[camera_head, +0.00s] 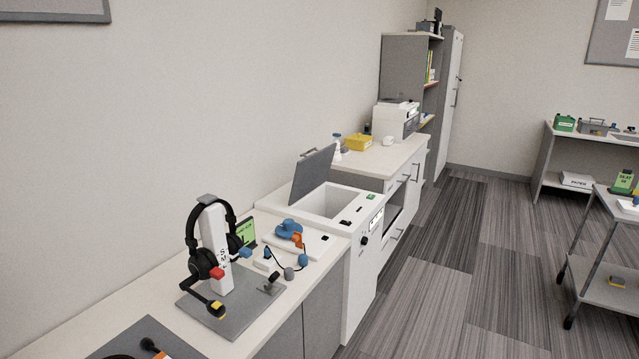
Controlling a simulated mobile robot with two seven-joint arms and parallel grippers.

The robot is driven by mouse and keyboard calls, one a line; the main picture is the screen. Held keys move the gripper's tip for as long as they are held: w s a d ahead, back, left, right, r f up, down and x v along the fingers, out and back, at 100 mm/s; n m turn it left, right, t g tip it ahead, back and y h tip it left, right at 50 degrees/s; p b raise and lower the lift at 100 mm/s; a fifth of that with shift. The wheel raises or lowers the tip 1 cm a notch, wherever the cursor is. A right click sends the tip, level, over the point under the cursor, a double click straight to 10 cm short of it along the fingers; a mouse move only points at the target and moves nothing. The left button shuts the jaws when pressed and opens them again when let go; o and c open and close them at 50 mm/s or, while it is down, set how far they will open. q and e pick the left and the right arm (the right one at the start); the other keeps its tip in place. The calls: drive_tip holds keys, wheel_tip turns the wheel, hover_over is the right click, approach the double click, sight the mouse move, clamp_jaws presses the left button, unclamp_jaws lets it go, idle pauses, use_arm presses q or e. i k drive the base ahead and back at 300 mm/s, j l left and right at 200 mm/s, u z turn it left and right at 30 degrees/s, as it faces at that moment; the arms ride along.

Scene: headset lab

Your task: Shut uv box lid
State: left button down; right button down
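The UV box (347,222) is a white cabinet-like unit in the middle of the view, set in line with the counter. Its grey lid (313,173) stands open, tilted up on the left side of the opening. The grey inside of the box shows, and I see nothing in the visible part of it. Neither of my grippers is in view.
A headset (202,254) hangs on a white stand on the near counter. A blue and orange device (289,231) sits between it and the box. A printer (396,119) and yellow bin (358,142) stand beyond. A cart (602,285) is at right; the floor (430,290) between is clear.

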sight(313, 170)
drive_tip(key=i+l+u, duration=0.1)
drive_tip(key=i+l, duration=0.6)
drive_tip(key=i+l+u, duration=0.1)
drive_tip(key=i+l, duration=0.65)
drive_tip(key=i+l+u, duration=0.1)
drive_tip(key=i+l, duration=0.6)
drive_tip(key=l, duration=0.15)
